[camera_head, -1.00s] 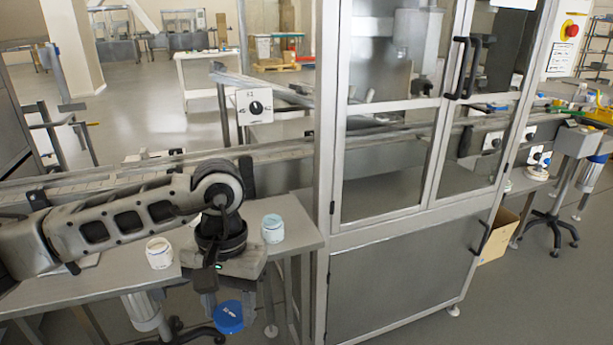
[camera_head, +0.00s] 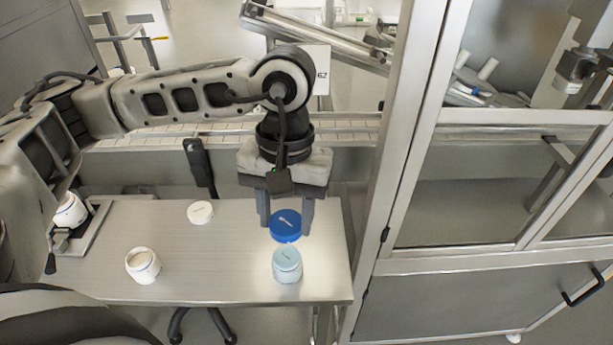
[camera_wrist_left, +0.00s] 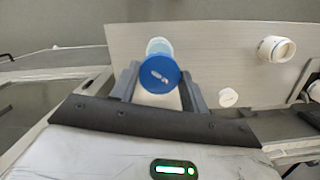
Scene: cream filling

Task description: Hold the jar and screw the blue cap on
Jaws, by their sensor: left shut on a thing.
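My left gripper (camera_head: 286,222) is shut on the blue cap (camera_head: 285,230), which has a white mark on top. The cap is held close above and slightly behind the pale blue jar (camera_head: 287,268), which stands upright on the table (camera_head: 230,270). I cannot tell whether cap and jar touch. In the left wrist view, the blue cap (camera_wrist_left: 160,75) sits between the fingers (camera_wrist_left: 160,88) and partly covers the jar (camera_wrist_left: 158,46). My right gripper is not in view.
A white jar (camera_head: 143,267) and a white cap (camera_head: 200,212) sit on the table to the left. Another white jar (camera_head: 69,211) is at the far left, partly hidden by my arm. A glass-doored metal cabinet (camera_head: 470,255) stands right of the table. A conveyor (camera_head: 190,148) runs behind.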

